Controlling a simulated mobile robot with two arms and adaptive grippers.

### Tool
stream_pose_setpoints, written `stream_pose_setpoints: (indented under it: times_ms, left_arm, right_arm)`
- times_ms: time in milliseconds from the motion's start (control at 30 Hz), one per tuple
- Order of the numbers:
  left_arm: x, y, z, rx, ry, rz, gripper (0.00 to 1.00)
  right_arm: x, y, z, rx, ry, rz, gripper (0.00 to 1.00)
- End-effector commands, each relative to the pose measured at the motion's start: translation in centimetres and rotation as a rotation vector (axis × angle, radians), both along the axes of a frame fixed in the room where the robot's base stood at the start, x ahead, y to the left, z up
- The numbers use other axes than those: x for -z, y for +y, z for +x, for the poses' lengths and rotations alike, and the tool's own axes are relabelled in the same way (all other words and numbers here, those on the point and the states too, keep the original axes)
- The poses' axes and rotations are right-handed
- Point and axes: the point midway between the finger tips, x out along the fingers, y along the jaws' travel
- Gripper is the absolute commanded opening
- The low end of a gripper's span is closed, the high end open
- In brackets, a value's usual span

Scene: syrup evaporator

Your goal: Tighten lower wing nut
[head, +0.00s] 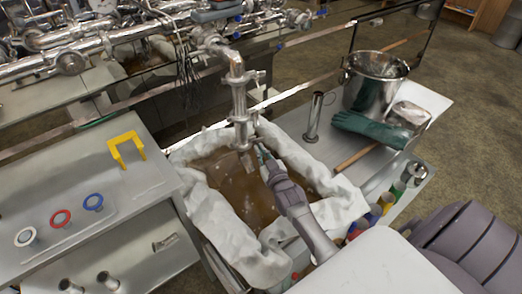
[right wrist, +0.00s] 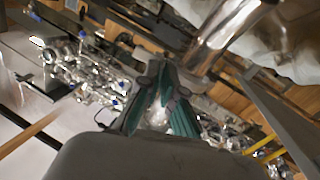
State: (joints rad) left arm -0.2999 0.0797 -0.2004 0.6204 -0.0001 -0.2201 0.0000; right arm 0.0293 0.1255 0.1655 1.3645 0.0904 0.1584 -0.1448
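A vertical steel pipe (head: 239,100) hangs over the cloth-lined tank, with clamp fittings along it. A lower clamp (head: 242,119) sits near its bottom end; its wing nut is too small to make out clearly. My right gripper (head: 262,150) is just right of and below this clamp, close to the pipe's lower end; I see no clear contact. In the right wrist view its teal fingers (right wrist: 160,90) lean close together at the tips, with a bright patch between them lower down. A shiny pipe (right wrist: 222,35) passes beyond them at upper right. My left gripper is out of view.
The tank holds brown liquid (head: 240,185) inside a white cloth liner (head: 213,215). A steel pot (head: 372,82), a green glove (head: 372,130) and a slim metal cylinder (head: 314,115) stand right.

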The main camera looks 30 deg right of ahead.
Motion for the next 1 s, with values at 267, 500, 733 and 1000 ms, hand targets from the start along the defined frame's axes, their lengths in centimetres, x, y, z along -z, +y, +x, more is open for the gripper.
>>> stream_pose_setpoints:
  times_ms: [267,500,733,1000]
  left_arm:
    - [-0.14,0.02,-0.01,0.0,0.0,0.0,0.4]
    - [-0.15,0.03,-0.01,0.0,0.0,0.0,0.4]
    - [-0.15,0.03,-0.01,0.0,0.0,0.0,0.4]
    - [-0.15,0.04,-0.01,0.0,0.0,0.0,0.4]
  right_arm:
    - [0.17,-0.01,-0.05,0.0,-0.012,0.087,0.0]
    - [0.19,-0.01,-0.06,0.0,-0.016,0.106,0.0]
    - [0.2,-0.01,-0.06,0.0,-0.016,0.105,0.0]
    - [0.12,0.01,-0.04,0.0,-0.016,0.104,0.3]
